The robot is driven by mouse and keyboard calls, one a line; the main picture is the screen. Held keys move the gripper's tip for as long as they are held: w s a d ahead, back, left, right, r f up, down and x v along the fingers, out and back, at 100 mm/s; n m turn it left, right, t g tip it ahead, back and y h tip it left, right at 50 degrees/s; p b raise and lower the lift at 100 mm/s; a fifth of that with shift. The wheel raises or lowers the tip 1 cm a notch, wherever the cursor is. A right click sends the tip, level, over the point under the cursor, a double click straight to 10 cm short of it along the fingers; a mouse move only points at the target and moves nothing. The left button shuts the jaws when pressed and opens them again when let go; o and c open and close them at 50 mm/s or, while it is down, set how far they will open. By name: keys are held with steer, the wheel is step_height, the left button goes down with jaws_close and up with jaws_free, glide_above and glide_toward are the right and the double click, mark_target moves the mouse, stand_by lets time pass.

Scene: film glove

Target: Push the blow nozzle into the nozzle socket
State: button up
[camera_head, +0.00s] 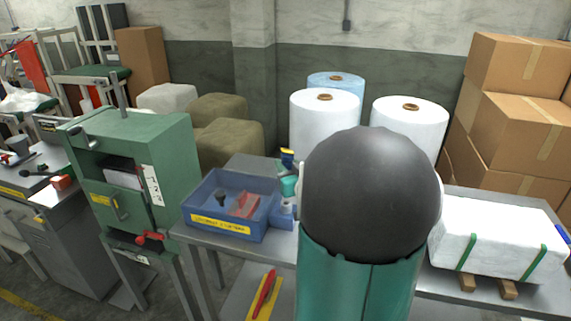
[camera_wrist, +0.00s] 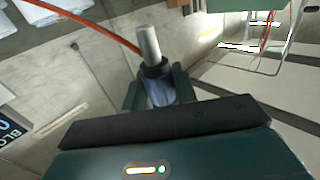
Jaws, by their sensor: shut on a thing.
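The blow nozzle (camera_wrist: 149,42) shows in the wrist view as a pale grey metal cylinder with a black collar and a bluish lower part. My gripper (camera_wrist: 159,88) is shut on its lower part, with one dark green finger on each side. The metal end stands out beyond the fingertips. In the wrist view the end shows against a pale wall and no socket can be made out around it. In the head view my own arm covers the middle, so my gripper and the nozzle cannot be made out there. I cannot identify the nozzle socket in either view.
An orange hose (camera_wrist: 98,24) runs behind the nozzle. A blue sign (camera_wrist: 10,130) with partly cut lettering is at left. In the head view a blue bin (camera_head: 204,218) sits on the bench, left of my arm. A strapped white bale (camera_head: 490,232) lies right. White rolls (camera_head: 322,122) stand behind.

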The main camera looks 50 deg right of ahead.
steer(key=shift+w+a+f, duration=0.1)
steer(key=shift+w+f, duration=0.05)
steer(key=shift+w, duration=0.15)
steer(key=shift+s+f, duration=0.3)
steer(key=shift+f, duration=0.05)
steer(key=shift+w+f, duration=0.2)
steer(key=shift+f, duration=0.6)
steer(key=shift+s+f, duration=0.15)
steer(key=shift+f, duration=1.5)
steer(key=shift+f, duration=1.75)
steer(key=o, duration=1.1)
